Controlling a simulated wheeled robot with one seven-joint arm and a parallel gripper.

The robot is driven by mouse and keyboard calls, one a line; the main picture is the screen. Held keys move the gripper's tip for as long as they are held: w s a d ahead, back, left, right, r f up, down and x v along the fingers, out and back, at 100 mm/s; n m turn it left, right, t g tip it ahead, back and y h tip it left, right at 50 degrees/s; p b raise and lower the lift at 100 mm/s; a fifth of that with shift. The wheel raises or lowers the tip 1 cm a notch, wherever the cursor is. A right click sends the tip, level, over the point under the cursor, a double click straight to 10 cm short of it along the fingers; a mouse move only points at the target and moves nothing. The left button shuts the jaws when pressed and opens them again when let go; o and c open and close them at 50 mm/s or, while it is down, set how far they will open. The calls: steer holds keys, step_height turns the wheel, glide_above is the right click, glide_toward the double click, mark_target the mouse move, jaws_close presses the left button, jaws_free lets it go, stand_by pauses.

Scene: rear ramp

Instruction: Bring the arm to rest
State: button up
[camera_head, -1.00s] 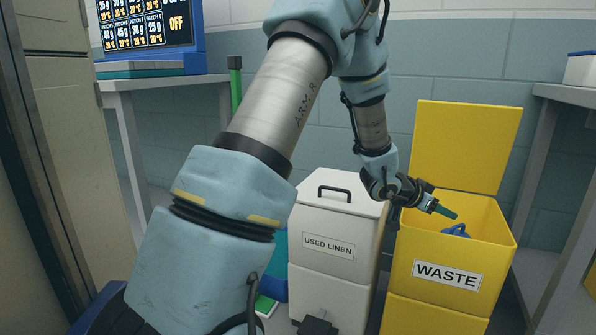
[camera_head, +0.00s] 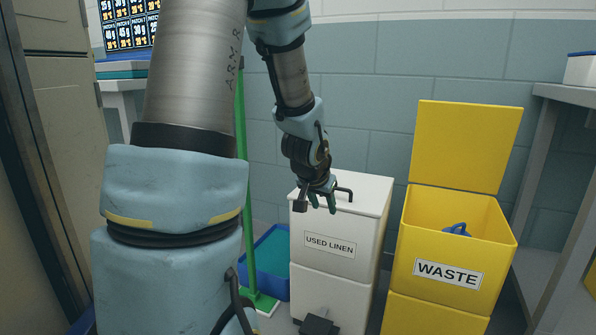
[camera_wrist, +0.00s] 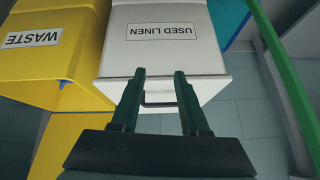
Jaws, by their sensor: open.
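My gripper (camera_head: 323,207) is in front of the upper part of the white used linen bin in the head view, with its fingers pointing down. In the wrist view my gripper (camera_wrist: 160,92) shows two green fingers spread apart with nothing between them. The bin's lid handle shows beyond and between the fingers. My arm comes down from the top of the head view, its upper links filling the left middle. Whether the fingers touch the bin cannot be told.
The white used linen bin (camera_head: 330,275) has its lid shut. The yellow waste bin (camera_head: 415,285) stands open on the right with a blue item (camera_head: 457,229) inside. A blue tub (camera_head: 272,262) and a green pole (camera_head: 243,190) stand left of the linen bin. A grey table (camera_head: 550,190) is at right.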

steer(key=s+a+n+g+y, duration=0.2)
steer(key=s+a+n+g, duration=0.25)
steer(key=s+a, duration=0.9)
step_height(320, 180, down, 5)
steer(key=s+b, duration=0.2)
steer(key=b, duration=0.2)
step_height(320, 180, up, 38)
steer(key=p, duration=3.8)
steer(key=shift+d+r, duration=0.2)
steer(key=shift+d, duration=0.1)
steer(key=shift+w+n, duration=0.1)
steer(key=shift+n, duration=0.15)
steer(key=shift+c, duration=0.2)
